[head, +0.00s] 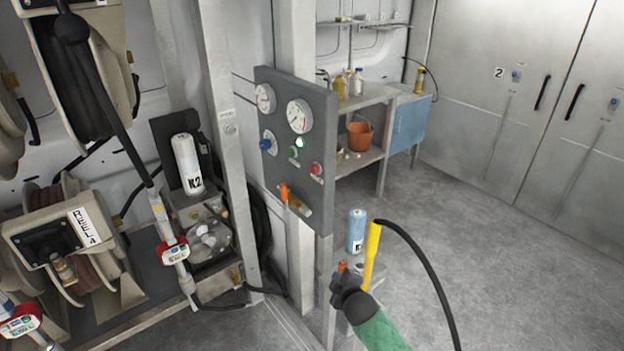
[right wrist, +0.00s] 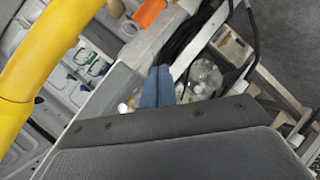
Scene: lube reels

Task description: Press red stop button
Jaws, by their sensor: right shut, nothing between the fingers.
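The red stop button (head: 316,169) is on the right part of a grey control panel (head: 262,95), below a large white gauge. A green button (head: 293,153) is to its left. My right gripper (head: 338,283) is dark, on a green arm, and low in the head view. It appears below and to the right of the red button, apart from it. In the right wrist view, its blue fingers (right wrist: 158,85) are together with nothing between them. The red button is not clearly visible there. My left gripper is not in view.
A yellow tube (head: 372,255) with a black hose shows close beside my right gripper. A shelf (head: 360,97) stands behind. Hose reels fill the left. Open floor lies to the right.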

